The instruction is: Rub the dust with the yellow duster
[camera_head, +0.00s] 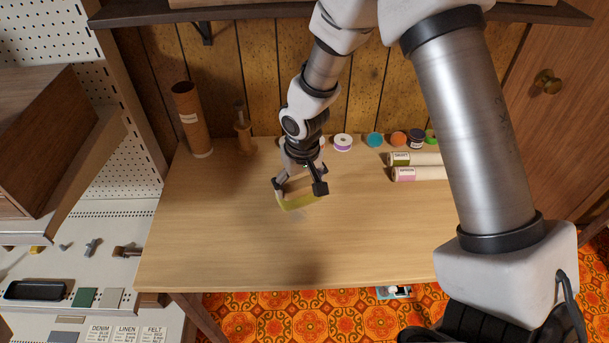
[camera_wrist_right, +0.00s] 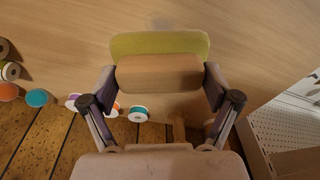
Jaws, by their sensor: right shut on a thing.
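The yellow duster (camera_head: 299,203) is a wooden block with a yellow-green pad. My right gripper (camera_head: 300,188) is shut on it at the middle of the wooden table (camera_head: 210,250). In the right wrist view, the duster's pad (camera_wrist_right: 160,43) lies beyond its wooden grip (camera_wrist_right: 160,73), which sits between the two fingers (camera_wrist_right: 160,90). A faint grey patch, likely the dust (camera_head: 296,215), shows on the table just in front of the duster. It also shows in the wrist view (camera_wrist_right: 168,20). Whether the pad touches the table I cannot tell. My left gripper is not in view.
Two labelled rolls (camera_head: 403,174) lie at the back right. A brown tube (camera_head: 190,118) and a wooden holder (camera_head: 243,130) stand back left. The table's front and left are clear.

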